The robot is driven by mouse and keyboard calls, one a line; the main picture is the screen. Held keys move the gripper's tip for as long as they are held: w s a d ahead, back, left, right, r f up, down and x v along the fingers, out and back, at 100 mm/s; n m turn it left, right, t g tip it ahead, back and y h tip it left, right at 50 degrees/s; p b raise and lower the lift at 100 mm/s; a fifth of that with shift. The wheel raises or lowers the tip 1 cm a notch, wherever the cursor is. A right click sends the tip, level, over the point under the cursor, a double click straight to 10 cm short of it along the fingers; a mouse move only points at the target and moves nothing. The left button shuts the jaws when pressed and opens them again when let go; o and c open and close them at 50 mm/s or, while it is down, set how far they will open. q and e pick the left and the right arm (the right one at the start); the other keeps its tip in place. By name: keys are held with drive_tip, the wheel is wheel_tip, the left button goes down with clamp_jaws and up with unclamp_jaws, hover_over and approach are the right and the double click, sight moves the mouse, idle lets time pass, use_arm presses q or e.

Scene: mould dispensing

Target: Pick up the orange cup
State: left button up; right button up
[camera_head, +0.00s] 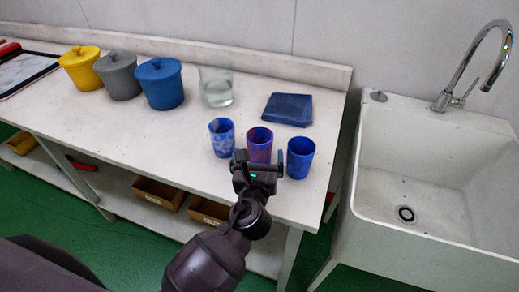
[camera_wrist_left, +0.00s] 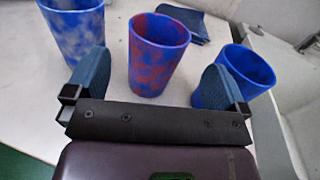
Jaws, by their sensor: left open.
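No plainly orange cup shows. Three cups stand in a row near the table's front edge. The middle cup (camera_head: 260,141) is blue with red-orange mottling; it also shows in the left wrist view, where the mottled cup (camera_wrist_left: 155,55) stands upright just beyond the fingers. The left cup (camera_head: 221,138) is blue with pale grey mottling. The right cup (camera_head: 299,157) is plain blue. My left gripper (camera_head: 259,163) is open and empty, its fingers either side of the middle cup's line. In the wrist view its blue finger pads (camera_wrist_left: 153,85) stand wide apart. My right gripper is not in view.
Yellow (camera_head: 81,69), grey (camera_head: 118,77) and blue (camera_head: 160,84) lidded pots and a clear glass beaker (camera_head: 216,88) stand behind. A folded blue cloth (camera_head: 288,109) lies behind the cups. A white sink (camera_head: 432,170) is at the right. The white table (camera_head: 130,125) is clear left of the cups.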

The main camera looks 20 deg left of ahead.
sight(259, 150)
use_arm(q)
drive_tip(key=x, duration=0.4)
drive_tip(key=shift+w+a+f+b, duration=0.1)
drive_tip(key=shift+w+f+b, duration=0.25)
drive_tip(key=shift+w+a, duration=0.1)
drive_tip(key=shift+w, duration=0.2)
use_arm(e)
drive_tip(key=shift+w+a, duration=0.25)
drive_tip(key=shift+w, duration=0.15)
use_arm(q)
drive_tip(key=c, duration=0.9)
drive_tip(key=shift+c, duration=0.2)
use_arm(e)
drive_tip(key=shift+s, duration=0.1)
use_arm(q)
drive_tip(key=shift+r, duration=0.1)
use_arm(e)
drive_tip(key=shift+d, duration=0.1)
